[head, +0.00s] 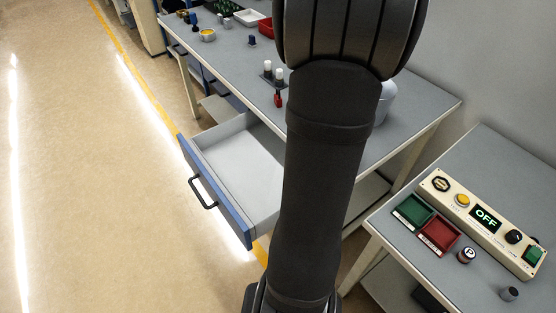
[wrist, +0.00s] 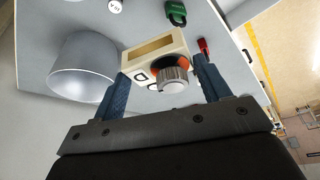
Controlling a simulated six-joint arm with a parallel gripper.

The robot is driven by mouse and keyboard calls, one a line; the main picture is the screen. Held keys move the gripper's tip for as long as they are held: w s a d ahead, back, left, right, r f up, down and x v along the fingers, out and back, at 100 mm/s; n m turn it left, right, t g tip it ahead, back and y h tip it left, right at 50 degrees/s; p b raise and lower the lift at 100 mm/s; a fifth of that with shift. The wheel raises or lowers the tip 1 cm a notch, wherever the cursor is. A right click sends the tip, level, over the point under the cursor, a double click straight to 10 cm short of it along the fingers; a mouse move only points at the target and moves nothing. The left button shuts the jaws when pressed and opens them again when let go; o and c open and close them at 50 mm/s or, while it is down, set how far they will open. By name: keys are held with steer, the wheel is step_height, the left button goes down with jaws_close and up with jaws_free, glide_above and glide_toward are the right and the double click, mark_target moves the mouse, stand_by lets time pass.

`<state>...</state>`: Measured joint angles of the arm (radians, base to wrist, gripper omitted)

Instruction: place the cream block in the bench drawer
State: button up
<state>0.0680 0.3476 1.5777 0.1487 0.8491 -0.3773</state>
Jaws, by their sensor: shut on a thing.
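The cream block (wrist: 152,64) is between my two blue fingertips in the wrist view. It has a long recess on one face and a ridged grey knob beside it. My gripper (wrist: 160,70) is shut on the block. In the head view my arm hides both gripper and block. The bench drawer (head: 236,219) is pulled open from the long grey bench, with a blue front and a black handle. Its visible grey inside is empty; its right part is hidden behind my arm.
A grey-white round pot (wrist: 84,66), a green padlock (wrist: 176,13) and a red item (wrist: 204,46) are near the block in the wrist view. A side bench at right bears a control panel (head: 485,216) reading OFF, and green and red trays (head: 438,236).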

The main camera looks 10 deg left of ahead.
steer(key=s+a+n, duration=0.2)
steer(key=a, duration=0.9)
steer(key=s+a+n+y, duration=0.1)
steer(key=s+a+n, duration=0.1)
steer(key=a, duration=1)
steer(key=shift+s+a+y, duration=0.15)
steer(key=shift+s+y, duration=0.05)
steer(key=shift+y, duration=0.1)
steer(key=shift+g, duration=0.3)
steer(key=f, duration=2.3)
steer(key=shift+w+d, duration=0.1)
steer(key=shift+d, duration=0.15)
glide_above(247, 167)
steer(key=s+d, duration=0.1)
steer(key=s, duration=0.1)
steer(key=shift+d+f, duration=0.15)
steer(key=shift+f, duration=5.15)
steer(key=o, duration=0.6)
steer(key=shift+f, duration=0.2)
steer(key=o, duration=0.5)
steer(key=shift+r, duration=0.15)
